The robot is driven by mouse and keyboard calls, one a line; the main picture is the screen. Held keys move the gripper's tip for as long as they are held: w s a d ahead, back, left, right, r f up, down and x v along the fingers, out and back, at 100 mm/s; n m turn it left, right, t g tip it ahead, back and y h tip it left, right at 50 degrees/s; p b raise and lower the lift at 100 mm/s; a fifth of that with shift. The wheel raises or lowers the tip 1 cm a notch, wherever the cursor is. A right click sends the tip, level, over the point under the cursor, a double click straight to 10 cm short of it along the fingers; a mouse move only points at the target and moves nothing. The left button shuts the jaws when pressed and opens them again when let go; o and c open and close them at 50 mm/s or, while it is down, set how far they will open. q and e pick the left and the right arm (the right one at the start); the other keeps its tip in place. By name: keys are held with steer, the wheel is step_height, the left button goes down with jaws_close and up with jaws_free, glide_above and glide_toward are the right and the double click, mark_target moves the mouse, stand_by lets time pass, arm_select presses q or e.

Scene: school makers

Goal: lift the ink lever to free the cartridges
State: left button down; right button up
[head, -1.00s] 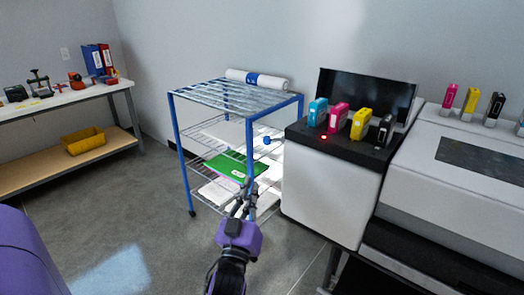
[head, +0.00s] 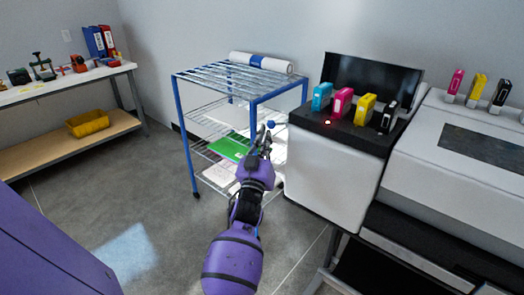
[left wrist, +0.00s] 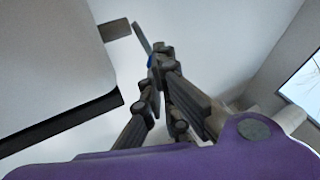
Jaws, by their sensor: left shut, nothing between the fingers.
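The ink lever's blue knob (head: 271,124) sticks out from the left side of the white printer unit (head: 325,185). In the left wrist view, a grey bar (left wrist: 142,38) and a bit of blue show just beyond my fingertips, which partly hide them. Four ink cartridges, cyan (head: 321,97), magenta (head: 342,102), yellow (head: 365,109) and black (head: 388,117), stand in the black top of the unit. My left gripper (head: 263,134) is shut and empty, with its tips close by the knob. I cannot tell whether they touch. My right gripper is not in view.
A blue wire-shelf cart (head: 180,115) with paper and a green sheet stands just behind and left of my left gripper. A large printer (head: 445,165) with more cartridges on top is at right. A workbench (head: 70,82) is at far left. The floor between is clear.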

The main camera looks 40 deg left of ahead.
arm_select(q)
steer(key=shift+w+a+r, duration=0.2)
steer(key=shift+w+a, duration=0.05)
steer(key=shift+w, duration=0.25)
